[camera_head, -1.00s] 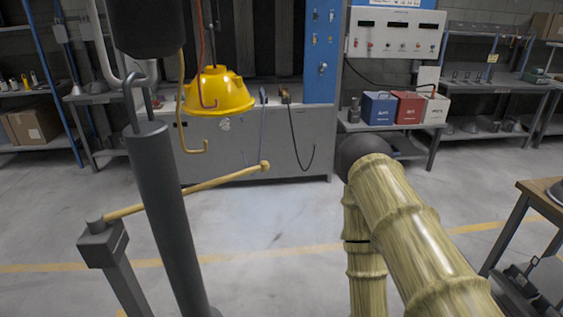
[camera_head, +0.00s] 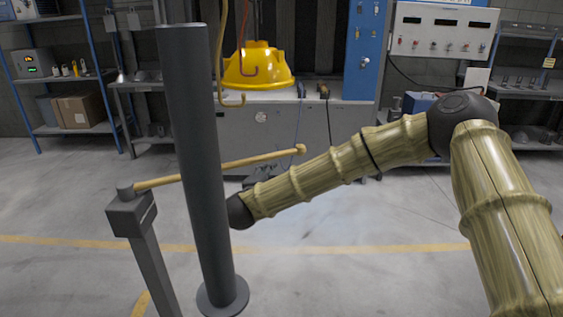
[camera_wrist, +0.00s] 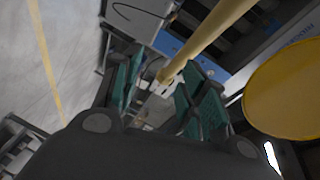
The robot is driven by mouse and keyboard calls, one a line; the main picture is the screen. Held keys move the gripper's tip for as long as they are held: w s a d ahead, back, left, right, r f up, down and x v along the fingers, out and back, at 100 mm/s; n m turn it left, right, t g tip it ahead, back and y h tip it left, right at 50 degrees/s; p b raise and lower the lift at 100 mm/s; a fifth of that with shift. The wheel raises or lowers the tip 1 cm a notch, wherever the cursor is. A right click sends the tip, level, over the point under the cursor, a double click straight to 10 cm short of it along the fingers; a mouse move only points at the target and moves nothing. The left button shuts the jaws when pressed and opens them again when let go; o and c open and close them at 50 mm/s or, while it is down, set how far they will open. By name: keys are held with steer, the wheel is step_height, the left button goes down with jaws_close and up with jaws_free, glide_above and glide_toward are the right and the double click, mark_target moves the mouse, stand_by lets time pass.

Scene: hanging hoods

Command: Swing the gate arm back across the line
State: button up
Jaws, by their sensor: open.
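The gate arm (camera_head: 250,161) is a thin yellow rod with a knob at its right end. It runs from the top of a short grey post (camera_head: 130,215) at the left, passing behind a tall dark pillar (camera_head: 200,150). My gripper (camera_head: 262,177) shows only in part in the head view, dark and just below the rod near its knobbed end. In the wrist view, my gripper (camera_wrist: 163,85) has its two green-padded fingers apart. A yellow rod (camera_wrist: 215,40) reaches down toward the gap between the fingertips. I cannot tell whether they touch.
A yellow hood (camera_head: 258,68) hangs behind the rod, with a hook (camera_head: 230,100) beside it. A grey cabinet (camera_head: 270,125) stands behind. A yellow line (camera_head: 350,248) crosses the mostly clear floor. A large yellow round surface (camera_wrist: 285,90) is close at right in the wrist view.

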mark_target(280, 156)
steer(key=shift+m+h, duration=0.6)
steer(key=shift+m, duration=0.2)
steer(key=w+d, duration=0.1)
steer(key=w, duration=0.2)
steer(key=w+d+r+p, duration=0.1)
steer(key=w, duration=0.3)
steer(key=w+d+r, duration=0.1)
steer(key=w+d, duration=0.1)
steer(key=w, duration=0.2)
steer(key=shift+w+p, duration=0.1)
steer(key=shift+p, duration=0.25)
steer(key=shift+a, duration=0.1)
jaws_close()
